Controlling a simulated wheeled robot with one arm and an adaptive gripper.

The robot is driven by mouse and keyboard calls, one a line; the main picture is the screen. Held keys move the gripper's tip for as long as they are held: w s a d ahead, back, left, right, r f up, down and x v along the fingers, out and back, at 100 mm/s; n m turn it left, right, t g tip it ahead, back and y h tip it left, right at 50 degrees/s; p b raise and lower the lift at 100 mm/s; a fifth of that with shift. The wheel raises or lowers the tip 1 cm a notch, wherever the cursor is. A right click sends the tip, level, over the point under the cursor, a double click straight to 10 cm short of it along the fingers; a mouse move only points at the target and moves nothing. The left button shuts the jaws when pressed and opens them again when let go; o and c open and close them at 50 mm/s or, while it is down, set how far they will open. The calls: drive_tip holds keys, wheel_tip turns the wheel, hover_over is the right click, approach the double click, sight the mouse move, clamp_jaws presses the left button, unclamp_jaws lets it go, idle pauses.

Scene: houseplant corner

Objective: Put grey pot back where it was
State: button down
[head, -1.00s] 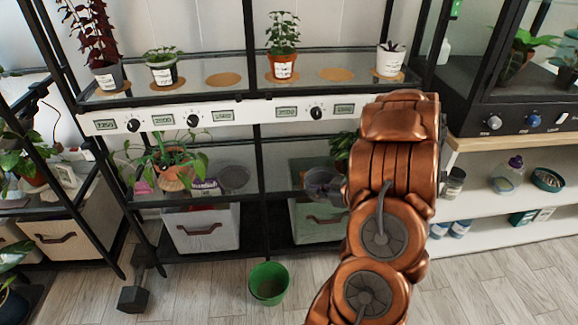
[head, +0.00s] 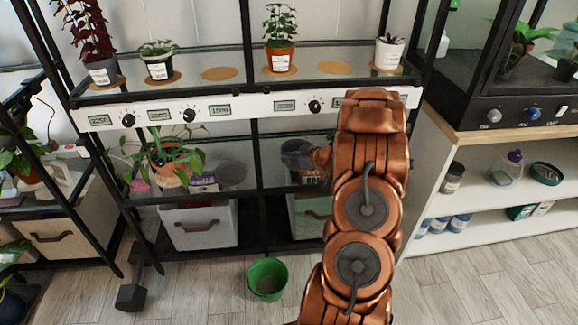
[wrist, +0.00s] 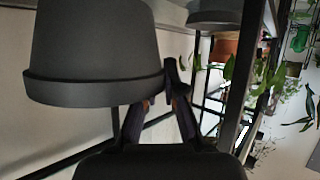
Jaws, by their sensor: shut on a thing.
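My gripper (head: 318,158) is shut on the grey pot (wrist: 95,45), with the fingers at the pot's rim in the wrist view. In the head view the held grey pot (head: 296,148) shows left of my gripper, in front of the rack's middle level, partly hidden by my arm. The wrist view looks turned over, with the pot's rim low in the picture. A second grey pot (head: 233,175) sits on the middle shelf left of the centre post. It also seems to show at the top of the wrist view (wrist: 215,14).
The upper shelf holds several potted plants on cork discs; two discs, one left (head: 220,73) and one right (head: 333,67), are bare. A leafy plant (head: 172,158) stands on the middle shelf.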

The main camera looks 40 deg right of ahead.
drive_tip(key=shift+w+f+b, duration=0.1)
drive_tip(key=shift+f+b, duration=0.4)
drive_tip(key=shift+f, duration=1.2)
drive_tip(key=c, duration=1.3)
unclamp_jaws()
drive_tip(key=p+v, duration=0.1)
drive_tip(key=v, duration=1.1)
drive_tip(key=shift+p, duration=0.35)
